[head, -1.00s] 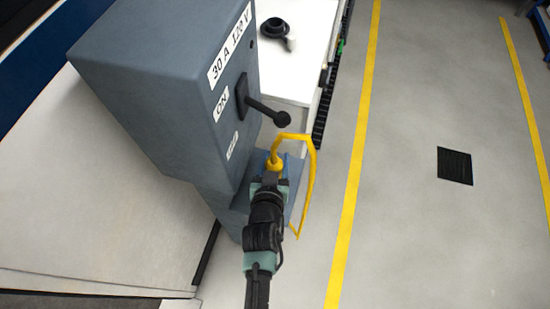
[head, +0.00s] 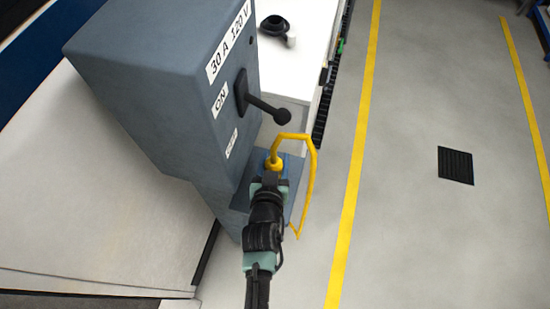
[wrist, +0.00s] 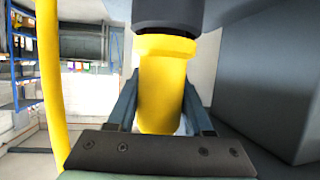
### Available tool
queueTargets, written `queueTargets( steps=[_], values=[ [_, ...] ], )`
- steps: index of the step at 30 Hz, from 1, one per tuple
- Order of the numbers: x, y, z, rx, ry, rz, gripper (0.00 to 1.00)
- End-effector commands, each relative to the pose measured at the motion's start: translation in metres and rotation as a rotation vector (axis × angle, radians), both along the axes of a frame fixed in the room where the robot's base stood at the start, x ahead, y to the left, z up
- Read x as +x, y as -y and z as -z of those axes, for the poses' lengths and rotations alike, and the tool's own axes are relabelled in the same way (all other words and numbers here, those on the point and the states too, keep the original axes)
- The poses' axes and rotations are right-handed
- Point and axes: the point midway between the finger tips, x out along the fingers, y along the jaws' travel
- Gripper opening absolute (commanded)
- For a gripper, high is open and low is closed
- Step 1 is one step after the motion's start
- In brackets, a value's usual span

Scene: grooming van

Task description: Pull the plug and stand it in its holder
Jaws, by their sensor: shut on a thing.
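The yellow plug (head: 273,163) is at the lower part of the grey power box (head: 150,85), under its lever. In the wrist view the plug (wrist: 167,88) stands between my two fingers, its top end close against a dark grey round collar (wrist: 170,14), with a narrow dark gap showing. I cannot tell how deep it sits. My gripper (head: 270,180) is shut on the plug.
The black lever (head: 268,107) sticks out of the box above my gripper, beside the ON label. The white counter (head: 290,75) lies behind, with a small white thing (head: 291,42) on it.

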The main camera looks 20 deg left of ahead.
Motion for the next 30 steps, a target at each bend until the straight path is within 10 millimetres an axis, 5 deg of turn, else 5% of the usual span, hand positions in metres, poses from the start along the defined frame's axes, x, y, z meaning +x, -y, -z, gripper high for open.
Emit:
queueTargets(
  steps=[12, 13, 18, 30],
  values=[
    [0.0005, -0.0002, 0.0057, 0.000, 0.003, 0.000, 0.00],
    [0.0006, -0.0002, 0.0056, 0.000, 0.003, 0.000, 0.53],
    [0.0004, -0.0002, 0.0053, 0.000, 0.002, 0.000, 0.83],
    [-0.0043, 0.0006, 0.0050, 0.000, -0.001, 0.000, 0.86]
  ],
)
